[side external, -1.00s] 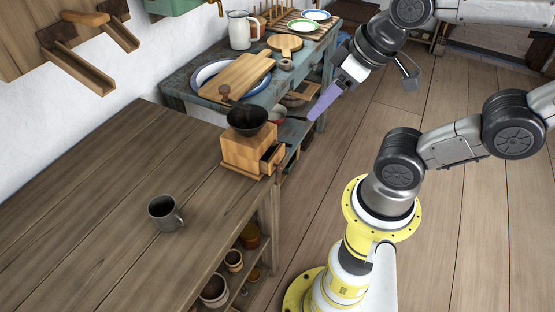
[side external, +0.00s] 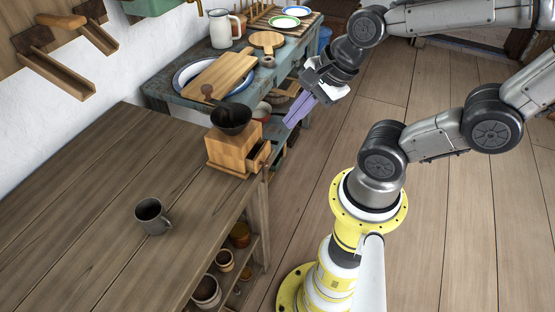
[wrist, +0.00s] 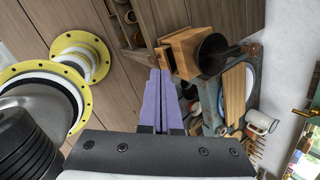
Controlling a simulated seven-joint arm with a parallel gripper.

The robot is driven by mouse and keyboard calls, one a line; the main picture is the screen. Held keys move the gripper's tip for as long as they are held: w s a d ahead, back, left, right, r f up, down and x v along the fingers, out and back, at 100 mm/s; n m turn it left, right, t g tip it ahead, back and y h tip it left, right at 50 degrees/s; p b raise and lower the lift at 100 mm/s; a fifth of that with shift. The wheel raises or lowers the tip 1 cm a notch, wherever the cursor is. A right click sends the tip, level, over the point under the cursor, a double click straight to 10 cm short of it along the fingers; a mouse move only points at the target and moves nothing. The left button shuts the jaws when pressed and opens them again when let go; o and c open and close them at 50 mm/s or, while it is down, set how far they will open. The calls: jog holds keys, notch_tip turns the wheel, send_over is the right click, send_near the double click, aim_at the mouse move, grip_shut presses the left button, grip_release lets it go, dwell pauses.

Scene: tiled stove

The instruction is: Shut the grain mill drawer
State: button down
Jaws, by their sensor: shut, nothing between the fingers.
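The grain mill (side external: 231,148) is a wooden box with a dark bowl-shaped hopper on top, standing at the right end of the brown wooden table. Its small drawer (side external: 259,156) sticks out on the right side, partly open. My gripper (side external: 290,122) has long purple fingers that are shut and empty. It is in the air to the right of the mill, pointing down and left, apart from the drawer in the side view. In the wrist view the fingertips (wrist: 163,72) appear close to the drawer (wrist: 163,58); whether they touch cannot be told there.
A grey mug (side external: 152,216) stands on the brown table (side external: 90,200). Behind the mill, a blue table (side external: 170,98) holds a cutting board (side external: 222,76), plates and a white jug (side external: 222,29). Pots sit on the shelf below.

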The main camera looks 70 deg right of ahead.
aim_at(265, 156)
jog(key=s+d+f+m+g, duration=0.25)
jog(key=f+m, duration=0.55)
jog(key=m, duration=0.5)
jog(key=w+f, duration=0.7)
jog(key=f, duration=0.2)
jog(key=shift+w+f+t, duration=0.15)
jog(key=shift+f+t, duration=0.2)
jog(key=shift+f, duration=0.05)
jog(key=shift+d, duration=0.1)
jog(key=shift+w, duration=1.7)
jog(key=shift+r, duration=0.1)
